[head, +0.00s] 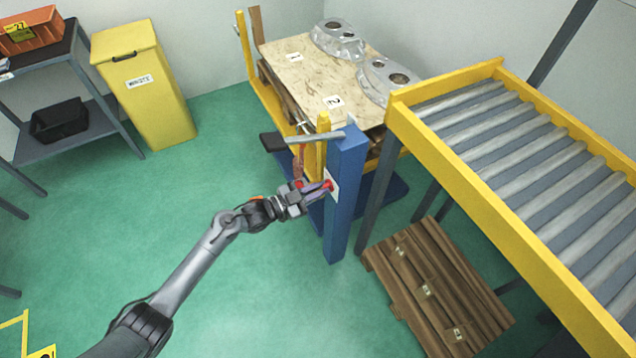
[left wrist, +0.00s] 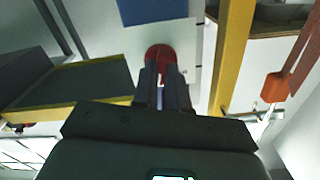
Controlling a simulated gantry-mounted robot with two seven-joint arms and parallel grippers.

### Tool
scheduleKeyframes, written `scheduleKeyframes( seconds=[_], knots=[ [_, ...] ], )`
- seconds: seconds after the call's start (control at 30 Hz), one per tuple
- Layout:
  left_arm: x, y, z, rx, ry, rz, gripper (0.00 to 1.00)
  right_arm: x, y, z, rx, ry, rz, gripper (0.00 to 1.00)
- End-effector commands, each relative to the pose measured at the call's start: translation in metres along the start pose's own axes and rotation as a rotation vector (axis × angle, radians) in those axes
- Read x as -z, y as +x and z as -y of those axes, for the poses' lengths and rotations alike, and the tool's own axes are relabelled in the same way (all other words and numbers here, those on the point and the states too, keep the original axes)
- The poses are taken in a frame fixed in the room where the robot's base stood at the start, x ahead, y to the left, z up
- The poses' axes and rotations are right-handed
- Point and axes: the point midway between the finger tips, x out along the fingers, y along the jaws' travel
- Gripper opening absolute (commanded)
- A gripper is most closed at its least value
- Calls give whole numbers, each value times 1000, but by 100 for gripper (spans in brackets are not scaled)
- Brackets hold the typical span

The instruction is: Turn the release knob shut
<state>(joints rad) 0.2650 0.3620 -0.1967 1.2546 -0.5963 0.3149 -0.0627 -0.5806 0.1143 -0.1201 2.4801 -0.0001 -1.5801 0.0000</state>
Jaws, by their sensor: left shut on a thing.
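The release knob (head: 328,185) is small and red, on a pale plate on the side of the blue post (head: 345,205) in the head view. My left gripper (head: 322,188) reaches it from the left. In the left wrist view the red knob (left wrist: 160,54) sits at the tips of the left gripper's fingers (left wrist: 162,80), which are shut on it. The fingers cover part of the knob, and a pale mark shows between them. I cannot tell the knob's turned position. My right gripper is not in view.
A grey lever with a black handle (head: 273,142) sticks out left near the post's top. Behind stands a board (head: 310,75) with castings (head: 385,80). A roller conveyor (head: 500,130) is at right, a brown wooden pallet (head: 435,285) below it. Green floor is free at left.

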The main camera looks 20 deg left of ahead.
Motion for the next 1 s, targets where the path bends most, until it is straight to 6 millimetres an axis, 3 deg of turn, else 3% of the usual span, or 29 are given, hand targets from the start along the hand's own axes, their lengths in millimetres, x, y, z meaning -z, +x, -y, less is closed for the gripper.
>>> scheduleKeyframes(
  seconds=[0.03, 0.4, 1.0],
  knots=[
    [6, 0, 2, 0, -47, -1, 0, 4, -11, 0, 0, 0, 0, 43],
    [4, 0, 4, 1, -398, -2, 0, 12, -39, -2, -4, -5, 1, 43],
    [0, 1, 5, 0, -930, -3, 0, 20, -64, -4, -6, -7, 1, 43]
  ],
)
